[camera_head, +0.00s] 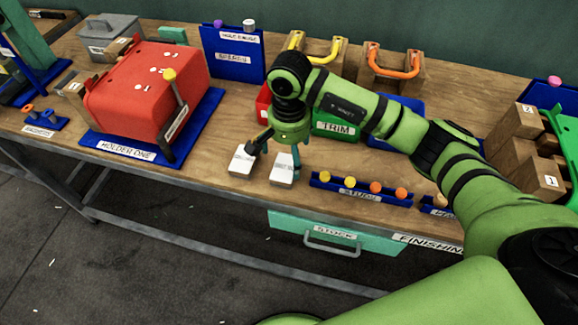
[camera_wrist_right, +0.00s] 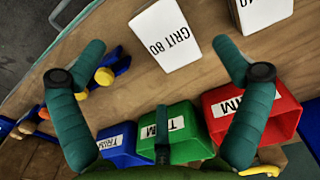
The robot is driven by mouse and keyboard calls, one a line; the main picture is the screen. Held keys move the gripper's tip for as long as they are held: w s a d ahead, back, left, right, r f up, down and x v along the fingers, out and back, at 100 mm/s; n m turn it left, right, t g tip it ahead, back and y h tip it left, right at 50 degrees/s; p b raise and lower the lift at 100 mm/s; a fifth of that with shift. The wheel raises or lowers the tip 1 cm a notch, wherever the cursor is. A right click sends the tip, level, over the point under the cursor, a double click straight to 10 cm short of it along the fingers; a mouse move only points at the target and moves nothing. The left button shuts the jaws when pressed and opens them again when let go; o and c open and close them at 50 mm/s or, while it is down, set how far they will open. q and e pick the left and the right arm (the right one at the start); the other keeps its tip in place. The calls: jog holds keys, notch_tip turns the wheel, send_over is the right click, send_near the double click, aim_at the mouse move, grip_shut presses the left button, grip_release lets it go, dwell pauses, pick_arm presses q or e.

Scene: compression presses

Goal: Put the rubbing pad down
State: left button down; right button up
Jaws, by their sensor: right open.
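A white-topped pad marked GRIT 80 (camera_wrist_right: 166,36) lies on the wooden bench. In the head view this pad (camera_head: 284,170) is just below my right gripper (camera_head: 275,154). A second white-topped pad (camera_head: 242,161) lies to its left; it is partly cut off in the wrist view (camera_wrist_right: 262,12). In the wrist view my right gripper (camera_wrist_right: 160,50) is open, with its fingers spread wide and nothing between them. The GRIT 80 pad shows in the gap beyond the fingertips, apart from both. My left gripper is not in view.
Red (camera_wrist_right: 285,115), green (camera_wrist_right: 190,132) and blue (camera_wrist_right: 122,142) trim bins stand behind the gripper. A blue stud rack (camera_head: 340,190) is right of the pads. A red block (camera_head: 135,95) on a blue holder is at the left. Bare bench lies around the pads.

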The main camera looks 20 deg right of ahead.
aim_at(289, 168)
notch_tip(289, 168, up, 6)
jog(key=b, duration=0.1)
jog(key=shift+r, duration=0.2)
dwell(0.4)
